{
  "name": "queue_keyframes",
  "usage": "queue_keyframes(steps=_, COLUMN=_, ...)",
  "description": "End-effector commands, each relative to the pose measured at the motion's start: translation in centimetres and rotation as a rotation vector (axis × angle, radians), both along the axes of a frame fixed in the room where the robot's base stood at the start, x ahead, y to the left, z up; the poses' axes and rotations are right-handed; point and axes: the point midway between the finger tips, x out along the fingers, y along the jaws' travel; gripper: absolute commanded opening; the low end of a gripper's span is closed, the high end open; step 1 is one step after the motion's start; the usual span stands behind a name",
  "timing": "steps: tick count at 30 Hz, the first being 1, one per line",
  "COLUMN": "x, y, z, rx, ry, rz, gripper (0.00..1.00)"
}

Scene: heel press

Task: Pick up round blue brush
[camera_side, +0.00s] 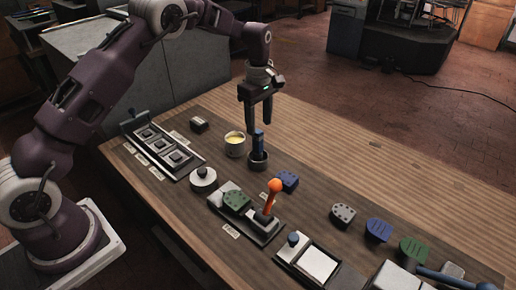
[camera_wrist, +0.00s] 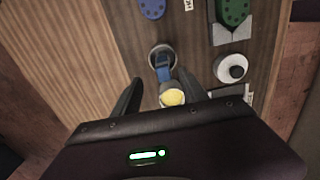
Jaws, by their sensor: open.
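The blue brush (camera_side: 259,142) stands upright in a small dark round holder (camera_side: 258,162) near the middle of the bench. In the wrist view, its blue handle (camera_wrist: 163,70) rises from the holder (camera_wrist: 161,53) toward the camera. My gripper (camera_side: 259,127) is open and points down right over the brush. Its two fingers straddle the line of the handle in the wrist view (camera_wrist: 161,78). I cannot tell whether either finger touches the brush. The bristle end is not visible.
A cup with yellow contents (camera_side: 235,144) stands close left of the holder. A blue piece (camera_side: 288,181) lies right of the holder.

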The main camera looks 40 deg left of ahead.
Motion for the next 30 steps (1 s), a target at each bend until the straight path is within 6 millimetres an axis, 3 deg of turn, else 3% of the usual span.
queue_keyframes(steps=14, x=-0.7, y=-0.2, z=-7.4, rx=0.000, ry=0.009, rz=0.021, gripper=0.51)
queue_keyframes(steps=22, x=-0.6, y=-0.2, z=-7.9, rx=0.001, ry=0.006, rz=0.020, gripper=0.51)
queue_keyframes(steps=30, x=-0.6, y=-0.2, z=-7.8, rx=0.001, ry=0.006, rz=0.019, gripper=0.00)
